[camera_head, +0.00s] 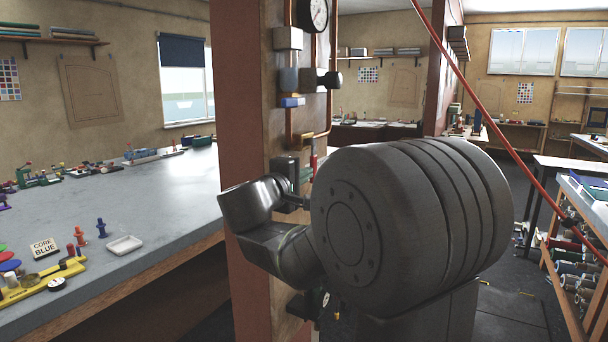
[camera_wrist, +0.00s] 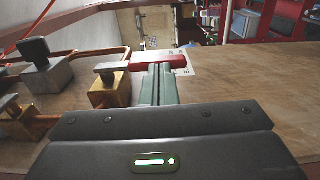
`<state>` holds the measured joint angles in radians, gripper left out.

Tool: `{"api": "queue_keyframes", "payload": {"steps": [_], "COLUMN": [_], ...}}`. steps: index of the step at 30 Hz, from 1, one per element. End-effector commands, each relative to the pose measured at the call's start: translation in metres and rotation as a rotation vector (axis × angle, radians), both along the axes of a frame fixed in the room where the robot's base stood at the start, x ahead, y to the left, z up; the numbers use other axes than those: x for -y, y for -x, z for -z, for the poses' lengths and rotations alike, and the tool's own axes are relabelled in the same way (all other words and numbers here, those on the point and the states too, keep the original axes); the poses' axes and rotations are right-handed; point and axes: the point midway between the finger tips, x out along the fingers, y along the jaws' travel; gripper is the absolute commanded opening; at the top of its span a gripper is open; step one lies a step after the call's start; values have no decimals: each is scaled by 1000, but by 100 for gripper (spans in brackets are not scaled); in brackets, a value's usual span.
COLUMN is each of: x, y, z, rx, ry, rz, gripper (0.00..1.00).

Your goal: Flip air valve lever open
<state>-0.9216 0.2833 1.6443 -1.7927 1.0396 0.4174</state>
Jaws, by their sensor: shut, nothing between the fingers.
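The air valve's red lever (camera_head: 313,161) shows as a small upright red bar on the post, partly hidden by my arm. In the wrist view the red lever (camera_wrist: 160,59) lies across the picture just beyond my fingertips, over a pale label (camera_wrist: 187,65). A brass valve block (camera_wrist: 108,91) with a grey top sits left of the fingers on the copper pipe. My gripper (camera_wrist: 158,70) is shut and empty, its green fingers together beside the lever. I cannot tell if they touch it. In the head view my gripper (camera_head: 304,174) is beside the post.
The wooden post (camera_head: 281,134) carries a gauge (camera_head: 313,14), a black-knobbed fitting (camera_head: 328,80) and copper pipe (camera_head: 315,136). A grey workbench (camera_head: 165,205) with small items stands left. A red hose (camera_head: 480,103) crosses the right side, near a rack of rolls (camera_head: 580,255).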

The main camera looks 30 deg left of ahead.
Motion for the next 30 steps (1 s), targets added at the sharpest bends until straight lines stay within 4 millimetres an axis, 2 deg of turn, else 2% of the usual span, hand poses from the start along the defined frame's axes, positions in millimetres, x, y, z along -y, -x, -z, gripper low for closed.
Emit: {"api": "queue_keyframes", "payload": {"steps": [20, 30], "x": [1, 2], "y": [-5, -14], "z": [8, 18], "rx": [74, 192], "ry": [5, 14], "rz": [1, 2], "gripper": [0, 0]}}
